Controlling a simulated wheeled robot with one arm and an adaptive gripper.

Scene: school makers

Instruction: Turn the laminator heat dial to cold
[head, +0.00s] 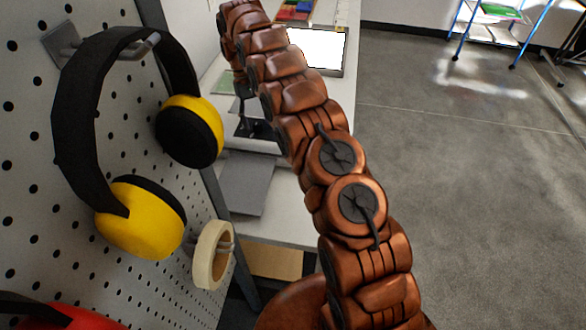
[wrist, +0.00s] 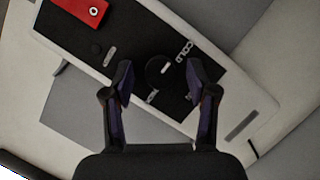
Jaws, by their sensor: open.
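The laminator shows in the wrist view as a pale body (wrist: 252,98) with a black control panel (wrist: 128,30). A round black heat dial (wrist: 156,80) sits on the panel, with a short light mark slanting up to the right. The word COLD (wrist: 185,52) is printed to its upper right. Another label (wrist: 152,97) below the dial is partly hidden and too small to read surely. My gripper (wrist: 159,69) is open, with one fingertip on either side of the dial. I cannot tell whether they touch it. In the head view my arm largely hides this spot.
A red switch block (wrist: 88,10) sits on the panel's upper left. In the head view, yellow ear defenders (head: 140,222) and a tape roll (head: 211,255) hang on a pegboard (head: 30,150) close left of my arm. A lit screen (head: 318,48) stands behind.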

